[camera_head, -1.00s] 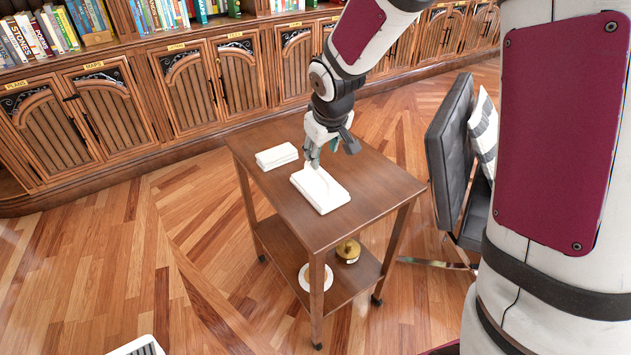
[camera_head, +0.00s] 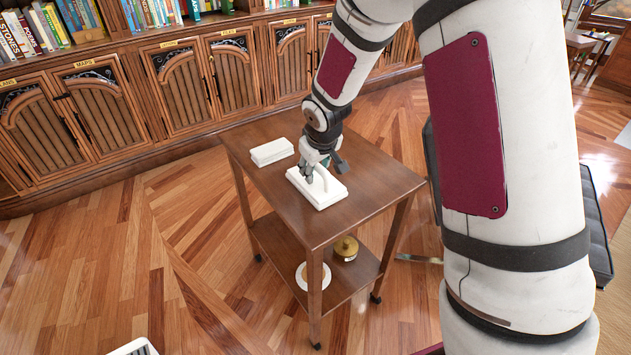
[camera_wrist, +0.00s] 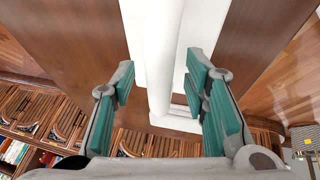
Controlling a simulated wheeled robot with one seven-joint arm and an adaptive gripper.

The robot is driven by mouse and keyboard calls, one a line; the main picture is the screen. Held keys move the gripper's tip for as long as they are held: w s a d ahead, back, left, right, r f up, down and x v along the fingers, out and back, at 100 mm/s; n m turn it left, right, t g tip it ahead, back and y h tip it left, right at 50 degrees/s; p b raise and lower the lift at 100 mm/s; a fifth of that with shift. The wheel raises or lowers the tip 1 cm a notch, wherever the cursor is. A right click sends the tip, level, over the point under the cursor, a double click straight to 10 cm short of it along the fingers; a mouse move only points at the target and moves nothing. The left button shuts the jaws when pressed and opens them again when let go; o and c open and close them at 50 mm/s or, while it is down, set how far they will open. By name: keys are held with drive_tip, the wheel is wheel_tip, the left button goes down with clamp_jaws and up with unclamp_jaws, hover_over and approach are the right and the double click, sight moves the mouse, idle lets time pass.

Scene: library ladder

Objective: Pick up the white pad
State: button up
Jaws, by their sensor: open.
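A white slab-like pad (camera_head: 322,193) lies flat on the top of the brown wooden cart (camera_head: 375,190). A raised, rounded white bar along it shows in the wrist view (camera_wrist: 163,60). My gripper (camera_head: 308,174) is directly over the pad, pointing down. In the wrist view my gripper (camera_wrist: 160,88) is open, with one green-padded finger on each side of the bar and visible gaps to both. Whether the fingertips touch the pad's flat part cannot be told. A smaller white block (camera_head: 272,151) lies on the cart top behind and left of it.
The cart's lower shelf holds a brass object (camera_head: 346,248) and a white round dish (camera_head: 306,274). Wooden cabinets with bookshelves (camera_head: 180,95) line the back. A dark padded seat (camera_head: 595,225) stands right, partly behind my arm.

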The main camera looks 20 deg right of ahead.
clamp_jaws()
drive_tip(key=shift+r, duration=0.1)
drive_tip(key=shift+r, duration=0.1)
drive_tip(key=shift+r, duration=0.5)
drive_tip(key=r, duration=0.1)
drive_tip(key=r+p, duration=0.1)
drive_tip(key=shift+s+a+r, duration=0.15)
drive_tip(key=shift+s+r, duration=0.05)
drive_tip(key=shift+r, duration=0.1)
drive_tip(key=s+a+r+b, duration=0.1)
drive_tip(key=s+a, duration=0.4)
drive_tip(key=s, duration=0.9)
drive_tip(key=shift+s+b, duration=0.35)
drive_tip(key=shift+b, duration=0.55)
drive_tip(key=shift+r, duration=0.1)
